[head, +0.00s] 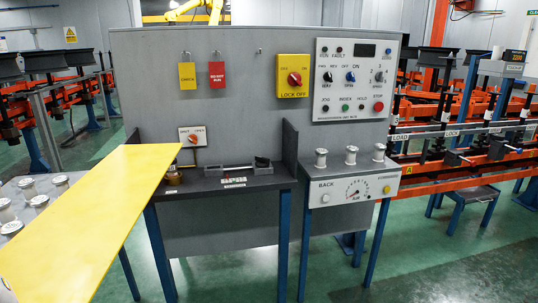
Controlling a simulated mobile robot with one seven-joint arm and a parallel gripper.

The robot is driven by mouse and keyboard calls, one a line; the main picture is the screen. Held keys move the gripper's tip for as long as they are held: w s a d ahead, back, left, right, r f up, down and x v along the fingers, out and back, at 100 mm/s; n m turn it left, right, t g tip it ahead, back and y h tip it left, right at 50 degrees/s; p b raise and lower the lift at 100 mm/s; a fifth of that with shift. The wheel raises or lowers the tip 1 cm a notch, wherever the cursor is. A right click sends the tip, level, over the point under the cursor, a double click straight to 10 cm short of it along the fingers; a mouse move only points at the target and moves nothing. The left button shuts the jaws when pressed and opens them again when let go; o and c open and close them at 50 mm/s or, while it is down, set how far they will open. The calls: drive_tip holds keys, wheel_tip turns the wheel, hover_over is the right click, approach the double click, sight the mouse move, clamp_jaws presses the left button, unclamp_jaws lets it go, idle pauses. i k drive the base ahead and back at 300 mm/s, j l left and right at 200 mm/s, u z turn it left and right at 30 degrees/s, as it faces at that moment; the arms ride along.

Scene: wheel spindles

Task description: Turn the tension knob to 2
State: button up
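A dial with a small knob and a marked scale (353,192) is on the front of the white box (325,199) marked BACK, right of centre. It looks like the tension knob, but its label and numbers are too small to read, and I cannot tell its setting. The white box has a pale round button (326,198) left of the dial and a yellow one (387,189) at its right. My gripper is not in view.
A yellow slab (85,225) crosses the left foreground. White spools (351,155) stand on the box. The grey backboard holds a red lock-off switch (294,78) and a control panel (355,80) with knobs and buttons. Green floor (420,270) is open at front right.

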sight(261, 161)
drive_tip(key=i+l+u, duration=0.15)
drive_tip(key=l, duration=0.35)
drive_tip(key=i+l+u, duration=0.2)
drive_tip(key=l, duration=0.3)
drive_tip(key=i+l+u, duration=0.3)
drive_tip(key=l, duration=0.25)
drive_tip(key=i+l+u, duration=0.3)
drive_tip(key=i+l, duration=0.3)
drive_tip(key=i+l+u, duration=0.1)
drive_tip(key=i+l, duration=0.3)
drive_tip(key=l, duration=0.2)
